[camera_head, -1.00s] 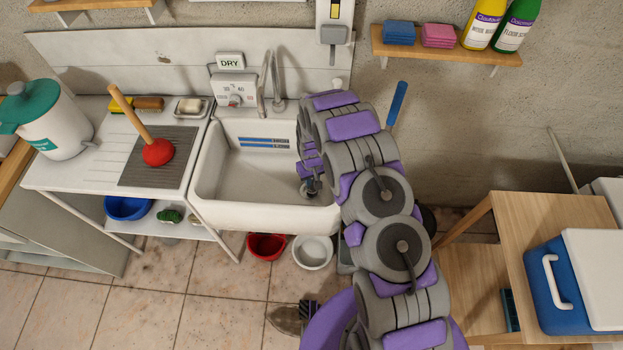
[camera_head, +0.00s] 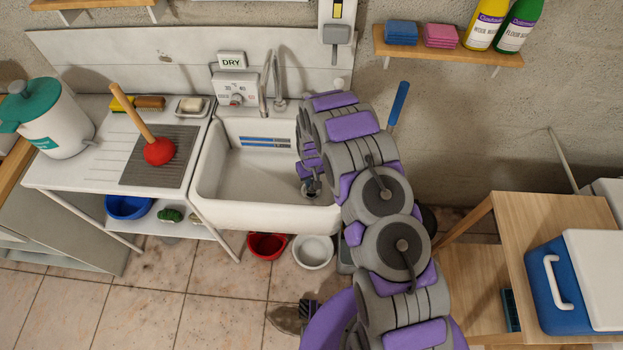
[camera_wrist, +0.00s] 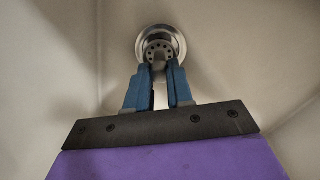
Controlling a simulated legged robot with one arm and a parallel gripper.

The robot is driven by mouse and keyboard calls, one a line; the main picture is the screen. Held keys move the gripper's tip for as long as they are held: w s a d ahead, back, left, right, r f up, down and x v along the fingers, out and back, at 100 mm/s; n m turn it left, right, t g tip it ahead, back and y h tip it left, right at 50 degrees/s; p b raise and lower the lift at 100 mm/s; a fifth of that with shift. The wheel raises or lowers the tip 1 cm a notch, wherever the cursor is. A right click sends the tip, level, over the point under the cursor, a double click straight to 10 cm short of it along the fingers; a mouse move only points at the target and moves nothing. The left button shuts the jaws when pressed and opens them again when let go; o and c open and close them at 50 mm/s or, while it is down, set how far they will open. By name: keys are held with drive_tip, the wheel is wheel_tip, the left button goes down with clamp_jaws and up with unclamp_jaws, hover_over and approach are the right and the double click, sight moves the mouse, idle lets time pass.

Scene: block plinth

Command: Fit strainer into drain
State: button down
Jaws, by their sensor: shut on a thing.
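The white sink (camera_head: 232,213) stands at the middle of the head view. My gripper (camera_head: 311,190) reaches down into the right part of its basin. In the wrist view the blue fingers of my gripper (camera_wrist: 159,72) are shut on the metal strainer (camera_wrist: 158,50), a small disc with dark holes. The shiny round drain (camera_wrist: 176,36) shows as a ring around the strainer's far side. The strainer is over or in the drain opening; I cannot tell how deep it sits. The fingers hide its near side.
A faucet (camera_head: 279,85) rises at the sink's back edge. A red plunger (camera_head: 159,151) stands on the drainboard to the left. A red bowl (camera_head: 267,246) and a white bowl (camera_head: 313,251) sit on the floor below. The left half of the basin is clear.

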drive_tip(key=shift+d+f, duration=0.1)
drive_tip(key=shift+f, duration=1.15)
drive_tip(key=shift+c, duration=2.2)
unclamp_jaws()
drive_tip(key=shift+r, duration=0.1)
drive_tip(key=shift+r+p, duration=0.55)
drive_tip(key=shift+r, duration=1.9)
